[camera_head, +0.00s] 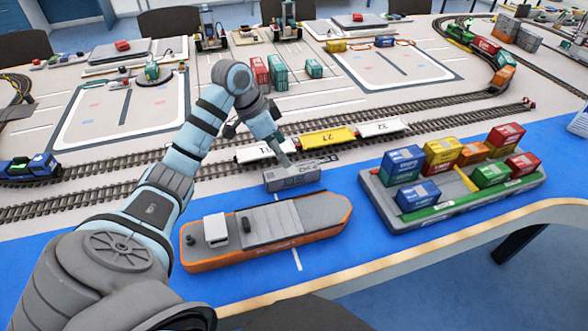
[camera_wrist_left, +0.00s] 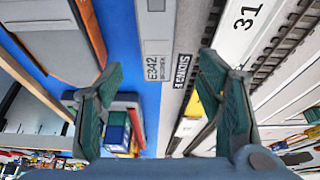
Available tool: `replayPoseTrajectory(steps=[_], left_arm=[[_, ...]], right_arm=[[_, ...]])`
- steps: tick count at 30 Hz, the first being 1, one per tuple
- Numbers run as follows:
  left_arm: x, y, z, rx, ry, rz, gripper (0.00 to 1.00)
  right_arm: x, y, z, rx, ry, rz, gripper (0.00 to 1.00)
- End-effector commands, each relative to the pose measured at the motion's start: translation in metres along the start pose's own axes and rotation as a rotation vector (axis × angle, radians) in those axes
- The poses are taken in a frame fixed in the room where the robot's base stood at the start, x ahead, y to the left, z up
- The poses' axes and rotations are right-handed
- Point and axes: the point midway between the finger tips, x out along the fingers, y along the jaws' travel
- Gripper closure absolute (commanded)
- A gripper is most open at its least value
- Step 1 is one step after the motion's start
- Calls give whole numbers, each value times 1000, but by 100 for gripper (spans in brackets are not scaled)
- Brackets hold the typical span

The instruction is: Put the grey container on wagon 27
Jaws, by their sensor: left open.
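The grey container (camera_head: 292,178) sits at the border of the blue mat and the pale board, just in front of the track. It also shows in the left wrist view (camera_wrist_left: 158,45), with printed labels, running ahead between and beyond my fingers. My left gripper (camera_head: 283,160) is right over or beside the container; the wrist view shows the fingers (camera_wrist_left: 160,105) open, spread apart with nothing clamped. Wagon 27 (camera_head: 328,138) is the yellow one, standing on the track behind and right of the container, between two white wagons; its bed looks empty. My right gripper is out of view.
White wagon 31 (camera_wrist_left: 236,30) stands on the track close to the container, and another white wagon (camera_head: 381,128) is right of wagon 27. An orange-hulled ship (camera_head: 270,225) lies in front. A grey barge (camera_head: 420,210) with several coloured containers is at right.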

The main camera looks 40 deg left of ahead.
Motion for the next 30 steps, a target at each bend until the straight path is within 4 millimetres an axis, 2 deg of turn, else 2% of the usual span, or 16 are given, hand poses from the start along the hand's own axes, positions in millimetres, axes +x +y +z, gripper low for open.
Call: replayPoseTrajectory(steps=[1,3,8,15,21,23,30], left_arm=[[17,2,-1,1,3,5,39],[31,2,-2,4,3,5,39],[48,2,-1,5,2,2,39],[91,3,8,2,2,2,39],[92,2,7,1,1,-1,39],[92,2,7,1,1,-1,46],[91,2,8,1,1,-1,84]], right_arm=[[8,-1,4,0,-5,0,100],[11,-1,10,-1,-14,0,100],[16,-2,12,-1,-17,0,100],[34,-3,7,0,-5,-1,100],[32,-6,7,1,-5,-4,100],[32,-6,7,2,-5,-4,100],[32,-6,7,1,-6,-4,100]])
